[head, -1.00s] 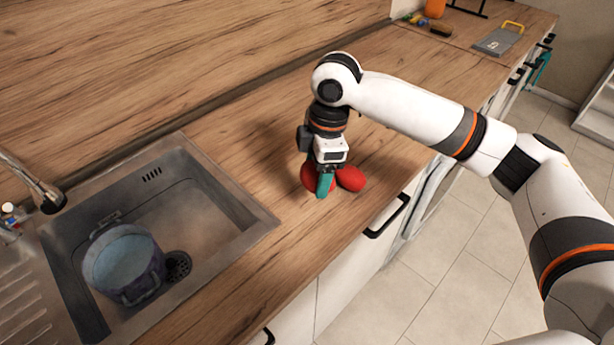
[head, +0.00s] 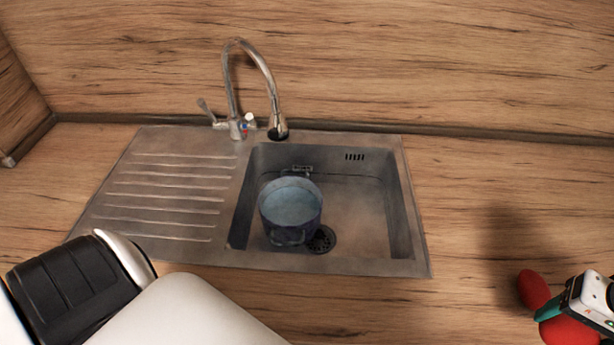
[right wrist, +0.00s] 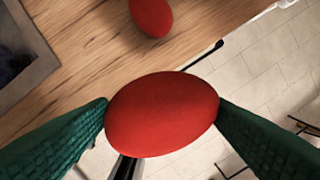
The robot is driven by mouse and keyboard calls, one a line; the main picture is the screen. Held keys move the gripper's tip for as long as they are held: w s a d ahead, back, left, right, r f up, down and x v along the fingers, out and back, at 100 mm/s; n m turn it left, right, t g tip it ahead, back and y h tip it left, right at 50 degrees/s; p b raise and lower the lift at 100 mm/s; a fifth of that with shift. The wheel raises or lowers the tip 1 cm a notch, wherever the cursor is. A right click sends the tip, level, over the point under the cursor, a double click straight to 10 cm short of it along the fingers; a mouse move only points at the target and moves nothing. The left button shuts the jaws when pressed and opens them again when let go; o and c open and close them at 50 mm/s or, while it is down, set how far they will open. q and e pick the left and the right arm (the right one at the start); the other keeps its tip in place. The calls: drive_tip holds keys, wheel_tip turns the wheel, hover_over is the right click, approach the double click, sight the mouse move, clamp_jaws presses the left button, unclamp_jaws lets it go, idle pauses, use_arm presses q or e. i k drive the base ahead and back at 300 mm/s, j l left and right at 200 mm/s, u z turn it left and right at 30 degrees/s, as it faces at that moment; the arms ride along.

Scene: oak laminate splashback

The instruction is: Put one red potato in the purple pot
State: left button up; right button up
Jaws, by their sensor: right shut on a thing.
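The pot (head: 291,234), dark bluish-purple with a pale blue inside, stands upright in the sink basin next to the drain. My right gripper (right wrist: 163,115) is shut on a red potato (right wrist: 162,112), with a green finger on each side of it. In the head view this gripper is at the lower right edge, partly cut off, with the held potato (head: 566,332) beside a teal finger. A second red potato (head: 533,289) lies on the wooden counter, and it also shows in the right wrist view (right wrist: 152,16). My left gripper is out of view; only part of that arm shows at lower left.
The steel sink (head: 420,225) has a ribbed drainboard (head: 165,190) on its left. A curved tap (head: 262,65) rises behind the basin. The wooden counter (head: 465,215) between the sink and the potatoes is clear. The tiled floor (right wrist: 270,75) lies beyond the counter edge.

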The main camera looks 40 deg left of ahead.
sight(290, 223)
drive_tip(key=i+l+u, duration=0.15)
drive_tip(key=l+u, duration=0.2)
drive_tip(key=i+l+u, duration=0.1)
drive_tip(key=l+u, duration=0.25)
drive_tip(key=l, duration=0.2)
drive_tip(key=u, duration=2.05)
